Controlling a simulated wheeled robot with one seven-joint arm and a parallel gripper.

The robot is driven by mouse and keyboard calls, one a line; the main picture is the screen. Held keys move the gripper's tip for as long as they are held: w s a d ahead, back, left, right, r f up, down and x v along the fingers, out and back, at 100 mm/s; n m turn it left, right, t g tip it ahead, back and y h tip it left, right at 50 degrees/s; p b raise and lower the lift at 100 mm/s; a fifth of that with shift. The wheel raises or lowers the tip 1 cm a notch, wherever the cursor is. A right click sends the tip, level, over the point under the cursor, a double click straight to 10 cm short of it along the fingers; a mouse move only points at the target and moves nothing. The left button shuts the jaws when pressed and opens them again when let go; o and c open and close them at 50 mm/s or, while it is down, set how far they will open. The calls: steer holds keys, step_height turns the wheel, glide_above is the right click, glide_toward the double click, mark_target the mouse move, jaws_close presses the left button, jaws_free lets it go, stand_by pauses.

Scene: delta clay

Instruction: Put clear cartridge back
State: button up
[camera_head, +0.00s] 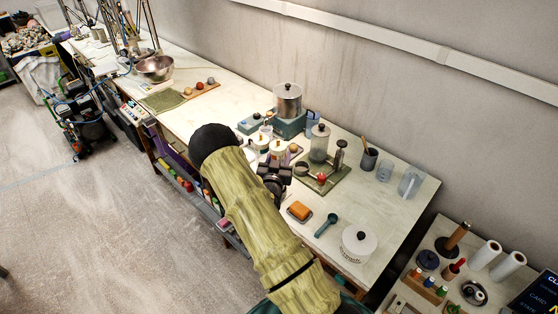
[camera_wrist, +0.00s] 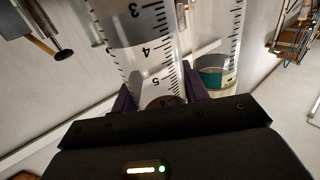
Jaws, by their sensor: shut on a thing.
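My gripper (camera_wrist: 158,95) is shut on a clear cartridge (camera_wrist: 148,45) with black graduation marks and the numbers 3, 4 and 5. The purple fingers stand on either side of its lower part in the wrist view. The cartridge's upper part runs out of the frame. A second clear graduated cartridge (camera_wrist: 224,30) stands just right of it, with teal material (camera_wrist: 215,78) at its bottom. In the head view my gripper (camera_head: 273,178) is over the front edge area of the long table, partly hidden by my arm. The held cartridge cannot be made out there.
On the table (camera_head: 365,215) nearby are a lidded glass jar (camera_head: 319,148), a green mat (camera_head: 332,182), an orange block (camera_head: 299,210), a teal scoop (camera_head: 327,224) and a white lidded pot (camera_head: 359,243). A metal canister (camera_head: 287,100) stands behind.

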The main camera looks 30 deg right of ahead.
steer(key=shift+f, duration=1)
steer(key=shift+f, duration=0.15)
steer(key=o, duration=1)
steer(key=b+v, duration=0.5)
steer(key=v, duration=0.7)
